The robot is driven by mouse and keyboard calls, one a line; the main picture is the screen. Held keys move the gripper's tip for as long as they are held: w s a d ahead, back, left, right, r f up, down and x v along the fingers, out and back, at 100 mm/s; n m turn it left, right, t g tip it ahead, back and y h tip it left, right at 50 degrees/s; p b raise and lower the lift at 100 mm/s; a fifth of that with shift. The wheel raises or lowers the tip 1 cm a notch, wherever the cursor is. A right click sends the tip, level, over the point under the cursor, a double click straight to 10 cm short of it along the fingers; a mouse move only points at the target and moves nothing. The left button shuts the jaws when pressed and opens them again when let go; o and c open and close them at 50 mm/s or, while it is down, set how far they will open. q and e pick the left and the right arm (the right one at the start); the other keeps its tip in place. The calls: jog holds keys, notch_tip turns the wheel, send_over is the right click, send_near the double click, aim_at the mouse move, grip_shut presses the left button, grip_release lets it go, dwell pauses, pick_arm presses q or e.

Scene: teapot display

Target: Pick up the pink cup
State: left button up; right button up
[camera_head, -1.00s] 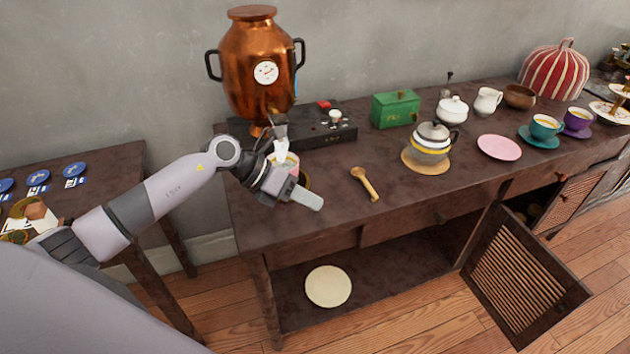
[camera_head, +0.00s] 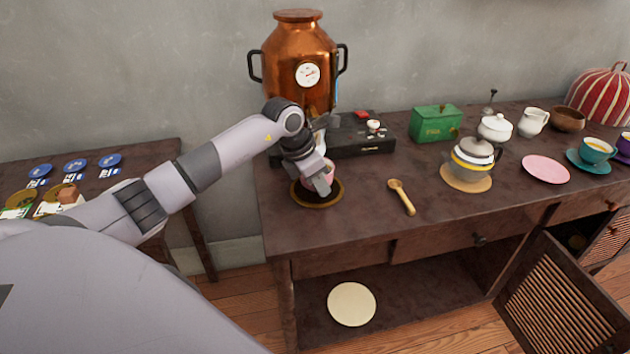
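The pink cup (camera_head: 330,171) stands on a dark round mat with a gold rim (camera_head: 325,203), below the spout of the copper urn. It is mostly hidden behind my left gripper (camera_head: 320,184), so only a pink strip at its right side shows. My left gripper points down at the cup's front left, over the mat, and overlaps the cup in the picture. Whether its fingers are open, or touch the cup, I cannot tell. My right gripper is out of view.
The copper urn (camera_head: 297,66) stands close behind, on a dark base (camera_head: 352,143). A cabinet door (camera_head: 560,300) hangs open at lower right.

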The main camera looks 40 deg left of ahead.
pick_arm(q)
jog(key=shift+w+d+f, duration=0.1)
jog(key=shift+w+f, duration=0.05)
jog(key=shift+f, duration=0.5)
jog(key=shift+w+r, duration=0.1)
grip_shut()
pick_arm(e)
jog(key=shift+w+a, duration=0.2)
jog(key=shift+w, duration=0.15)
pick_arm(q)
jog(key=shift+r, duration=0.2)
